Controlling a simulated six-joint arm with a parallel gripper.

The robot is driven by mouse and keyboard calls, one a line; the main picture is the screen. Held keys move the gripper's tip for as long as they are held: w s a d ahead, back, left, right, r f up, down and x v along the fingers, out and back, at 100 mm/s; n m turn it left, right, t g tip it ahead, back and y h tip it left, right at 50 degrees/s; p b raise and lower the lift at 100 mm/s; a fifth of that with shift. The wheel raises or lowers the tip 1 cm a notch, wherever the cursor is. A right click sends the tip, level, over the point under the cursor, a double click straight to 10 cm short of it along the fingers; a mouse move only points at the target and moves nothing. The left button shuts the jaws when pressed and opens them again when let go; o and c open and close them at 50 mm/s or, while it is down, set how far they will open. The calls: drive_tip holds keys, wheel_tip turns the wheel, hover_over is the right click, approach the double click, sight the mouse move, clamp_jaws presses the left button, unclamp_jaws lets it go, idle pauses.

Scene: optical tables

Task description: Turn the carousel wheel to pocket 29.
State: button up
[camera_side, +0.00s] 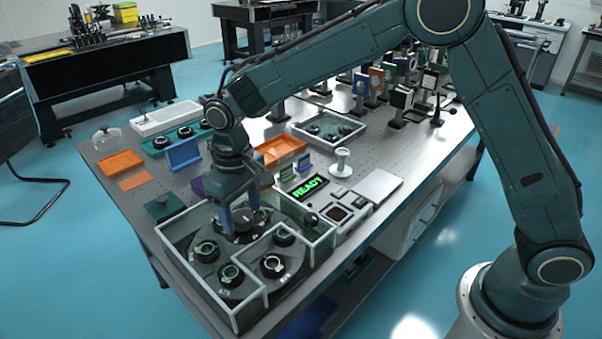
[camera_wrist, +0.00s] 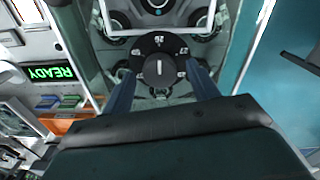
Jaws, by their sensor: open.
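The carousel (camera_side: 205,278) is a dark round wheel with black ring-shaped parts in its pockets, inside a clear-walled box near the front of the table. Its central hub, a dark disc with a raised knob (camera_wrist: 159,70), shows in the wrist view with small white markings too small to read surely. My gripper (camera_side: 240,222) points down over the hub. In the wrist view my gripper (camera_wrist: 161,82) has its two blue fingers apart, one on each side of the hub. I cannot tell whether they touch it. Part of the wheel is hidden behind the box walls and my gripper.
A display reading READY (camera_side: 308,187) stands right of the box, beside a grey control unit (camera_side: 338,212). The clear box wall (camera_side: 180,262) surrounds the wheel. Orange trays (camera_side: 280,149), a blue frame (camera_side: 184,153) and a white spool (camera_side: 341,162) stand behind.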

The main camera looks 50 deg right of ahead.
drive_tip(key=shift+f, duration=0.35)
clamp_jaws()
